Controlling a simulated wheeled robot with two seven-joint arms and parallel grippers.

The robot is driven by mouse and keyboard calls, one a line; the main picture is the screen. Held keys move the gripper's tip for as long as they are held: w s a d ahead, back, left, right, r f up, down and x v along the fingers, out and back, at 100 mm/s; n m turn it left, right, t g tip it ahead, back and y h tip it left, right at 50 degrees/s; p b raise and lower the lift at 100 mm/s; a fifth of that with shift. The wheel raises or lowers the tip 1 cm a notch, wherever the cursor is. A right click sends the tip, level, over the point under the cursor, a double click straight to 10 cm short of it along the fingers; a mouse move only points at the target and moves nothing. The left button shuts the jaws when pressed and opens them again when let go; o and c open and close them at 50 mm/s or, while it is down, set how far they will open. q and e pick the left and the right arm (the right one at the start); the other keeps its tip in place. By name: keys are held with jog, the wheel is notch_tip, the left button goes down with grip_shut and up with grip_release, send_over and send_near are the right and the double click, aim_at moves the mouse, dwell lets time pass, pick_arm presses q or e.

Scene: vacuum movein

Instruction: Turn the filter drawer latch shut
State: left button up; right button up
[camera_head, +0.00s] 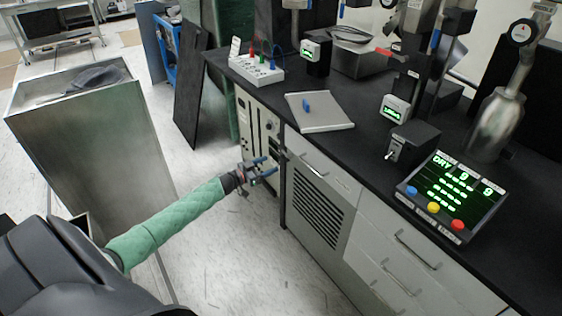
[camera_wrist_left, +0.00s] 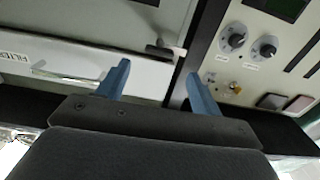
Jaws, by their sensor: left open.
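The filter drawer latch appears to be the small dark lever (camera_wrist_left: 160,50) at the edge of a pale drawer front (camera_wrist_left: 120,68) in the left wrist view. My left gripper (camera_wrist_left: 158,69) has its two blue fingers spread apart, with the latch beyond and between the tips. No contact shows. In the head view my left gripper (camera_head: 266,169) is beside the cabinet front under the black counter, near a small dark part that may be the latch (camera_head: 282,153). The latch's exact angle is hard to tell. My right gripper is in neither view.
A control panel with knobs (camera_wrist_left: 250,45) stands right of the drawer across a dark gap. A bar handle (camera_wrist_left: 65,76) is on the drawer front. A louvred vent (camera_head: 318,215) is below. A large metal bin (camera_head: 95,135) stands left. The floor between is clear.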

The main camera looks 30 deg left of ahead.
aim_at(283, 159)
pick_arm(q)
jog(key=x, duration=0.7)
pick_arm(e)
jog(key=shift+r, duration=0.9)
pick_arm(q)
jog(key=shift+w+d, duration=0.1)
jog(key=c, duration=1)
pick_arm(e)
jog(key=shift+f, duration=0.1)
